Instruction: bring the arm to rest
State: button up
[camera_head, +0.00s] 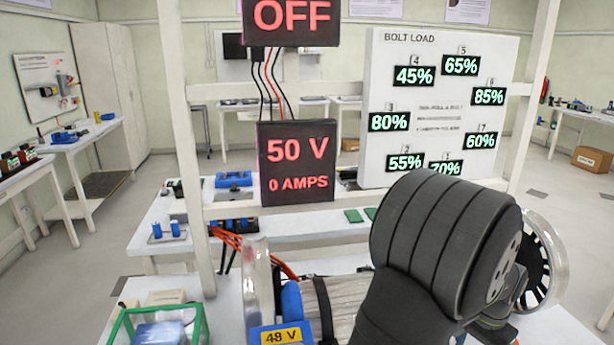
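My own arm's dark ribbed joint fills the lower right of the head view, in front of the work table. Part of the rig is hidden by my arm.
A white frame post (183,130) stands left. Displays hang there: "OFF" (291,18) and "50 V, 0 AMPS" (297,163). A bolt load board (440,110) shows several percentages. A green-edged bin (155,328) sits lower left. Orange cables (233,240) run behind the rig.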

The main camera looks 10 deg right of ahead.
notch_tip(320, 180, down, 15)
jog(key=shift+f, duration=0.1)
jog(key=shift+n, duration=0.3)
jog(key=n, duration=0.3)
jog(key=shift+d+n, duration=0.1)
jog(key=shift+n, duration=0.3)
jog(key=shift+r+n, duration=0.2)
jog(key=shift+n, duration=0.1)
notch_tip(320, 180, up, 16)
jog(key=r, duration=0.1)
notch_tip(320, 180, down, 6)
jog(key=m, duration=0.2)
jog(key=shift+w+d, duration=0.15)
jog(key=shift+d, duration=0.2)
